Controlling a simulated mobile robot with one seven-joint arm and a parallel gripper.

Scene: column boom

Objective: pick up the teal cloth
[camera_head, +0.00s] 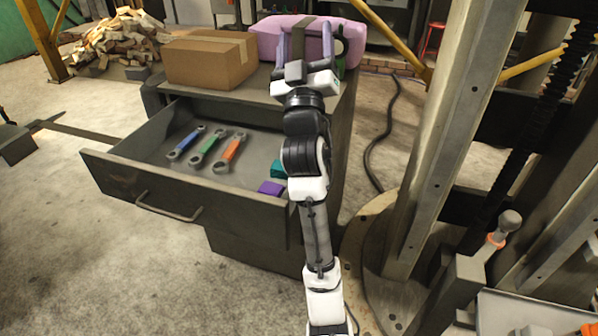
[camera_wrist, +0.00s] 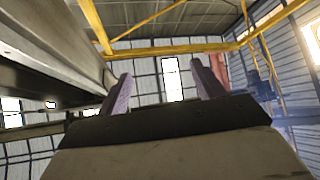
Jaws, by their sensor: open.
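The teal cloth (camera_head: 278,170) shows as a small folded piece at the right end of the open drawer (camera_head: 190,192), partly hidden behind my arm. A purple cloth (camera_head: 270,188) lies just in front of it. My gripper (camera_head: 305,42) is open, its two fingers pointing up and away, over the back of the cabinet top in front of a pink bundle. It is well beyond the teal cloth in the head view. In the wrist view the open fingers (camera_wrist: 160,82) have only the far wall and roof beams behind them, and no cloth shows there.
Blue (camera_head: 186,143), green (camera_head: 207,147) and orange (camera_head: 230,152) wrenches lie in the drawer. A cardboard box (camera_head: 210,60) and the pink bundle (camera_head: 267,36) stand on the cabinet top. A steel column (camera_head: 445,130) rises on the right. A dark hose (camera_head: 377,140) lies on the floor.

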